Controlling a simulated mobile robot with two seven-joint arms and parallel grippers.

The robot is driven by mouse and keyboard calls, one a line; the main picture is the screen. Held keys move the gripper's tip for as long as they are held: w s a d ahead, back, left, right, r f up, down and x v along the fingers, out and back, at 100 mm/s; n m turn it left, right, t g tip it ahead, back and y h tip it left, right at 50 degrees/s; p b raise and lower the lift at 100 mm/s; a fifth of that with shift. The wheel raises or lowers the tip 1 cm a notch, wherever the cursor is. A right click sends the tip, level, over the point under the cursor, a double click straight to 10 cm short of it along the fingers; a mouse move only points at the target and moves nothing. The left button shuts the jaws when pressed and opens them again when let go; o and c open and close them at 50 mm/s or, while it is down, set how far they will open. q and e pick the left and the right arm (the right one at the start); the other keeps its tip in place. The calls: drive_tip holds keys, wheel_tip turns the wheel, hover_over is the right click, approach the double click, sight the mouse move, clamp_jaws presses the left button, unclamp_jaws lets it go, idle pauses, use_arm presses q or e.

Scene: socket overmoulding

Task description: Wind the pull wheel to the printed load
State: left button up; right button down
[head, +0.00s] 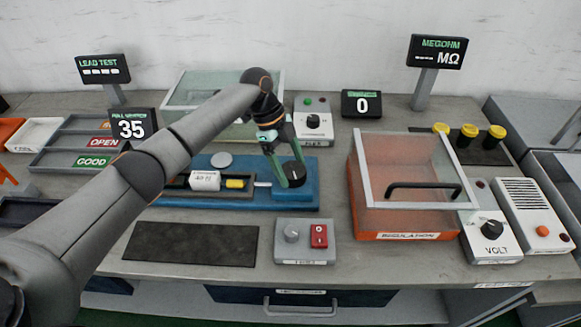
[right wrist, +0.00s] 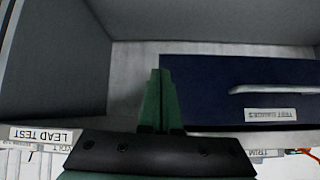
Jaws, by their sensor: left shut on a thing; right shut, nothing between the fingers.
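My left gripper (head: 284,170), with green fingers, reaches down over the blue pull fixture (head: 285,196) and is shut on the black pull wheel (head: 295,173) at its right end. The fingers hide part of the wheel. A white printed tag (head: 204,181) stands on the fixture left of the wheel; it seems to read 40 N, but the print is small. A yellow piece (head: 235,184) lies beside it. The pull display (head: 131,126) reads 35. My right gripper (right wrist: 160,100) is shut and empty in the right wrist view, in front of a grey compartment and dark blue drawer.
An orange insulation box (head: 405,237) with a clear lid stands right of the fixture. A grey switch box (head: 304,241) with a red switch and a black mat (head: 190,244) lie in front. Sorting trays (head: 60,150) stand at left. The blue drawer (right wrist: 235,85) has a pale handle.

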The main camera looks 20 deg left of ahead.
idle(0.5)
use_arm(q)
drive_tip(key=o, duration=1.2)
drive_tip(key=v, duration=1.2)
drive_tip(key=shift+r, duration=0.3)
drive_tip(key=shift+f, duration=0.1)
